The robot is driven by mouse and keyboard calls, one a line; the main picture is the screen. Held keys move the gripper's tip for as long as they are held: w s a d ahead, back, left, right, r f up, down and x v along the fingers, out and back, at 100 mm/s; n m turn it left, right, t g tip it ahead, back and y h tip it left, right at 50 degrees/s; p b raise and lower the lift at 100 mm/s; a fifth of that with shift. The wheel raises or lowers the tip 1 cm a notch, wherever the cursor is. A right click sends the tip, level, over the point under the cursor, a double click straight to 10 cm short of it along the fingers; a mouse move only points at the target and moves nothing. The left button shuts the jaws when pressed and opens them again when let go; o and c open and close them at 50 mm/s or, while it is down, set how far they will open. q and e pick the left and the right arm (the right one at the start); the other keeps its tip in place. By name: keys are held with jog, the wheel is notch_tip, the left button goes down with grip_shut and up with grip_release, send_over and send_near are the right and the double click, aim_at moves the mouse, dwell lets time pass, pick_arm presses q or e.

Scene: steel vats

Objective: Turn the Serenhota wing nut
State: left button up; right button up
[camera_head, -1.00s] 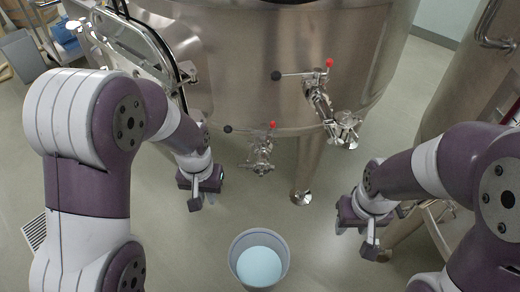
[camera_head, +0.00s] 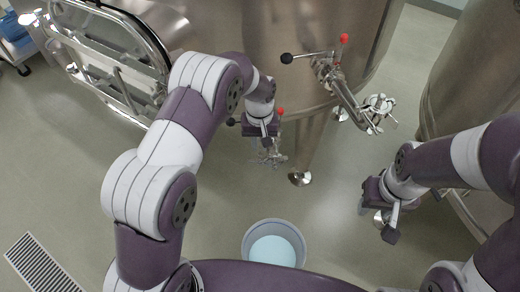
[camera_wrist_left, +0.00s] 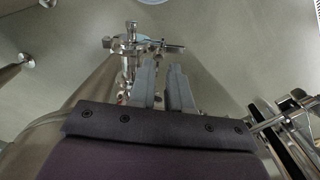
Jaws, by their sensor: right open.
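The lower steel valve (camera_head: 270,158) hangs from the vat below its red-tipped fitting. It also shows in the left wrist view (camera_wrist_left: 128,62), with a small crossways fitting at its outer end. I cannot make out any label, or tell which part is the named wing nut. My left gripper (camera_head: 262,143) is over the lower valve and partly hides it. My right gripper (camera_head: 376,220) is open and empty, right of the vat leg.
A bucket (camera_head: 274,243) with pale blue contents stands on the floor. The steel vat (camera_head: 290,60) fills the back, its hatch (camera_head: 110,60) at left. A second vat (camera_head: 470,90) is at right.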

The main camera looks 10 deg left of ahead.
aim_at(260, 153)
pick_arm(q)
notch_tip(260, 153, down, 4)
jog(key=shift+s+d+r, duration=0.1)
jog(key=shift+r, duration=0.05)
jog(key=shift+f, duration=0.2)
grip_shut()
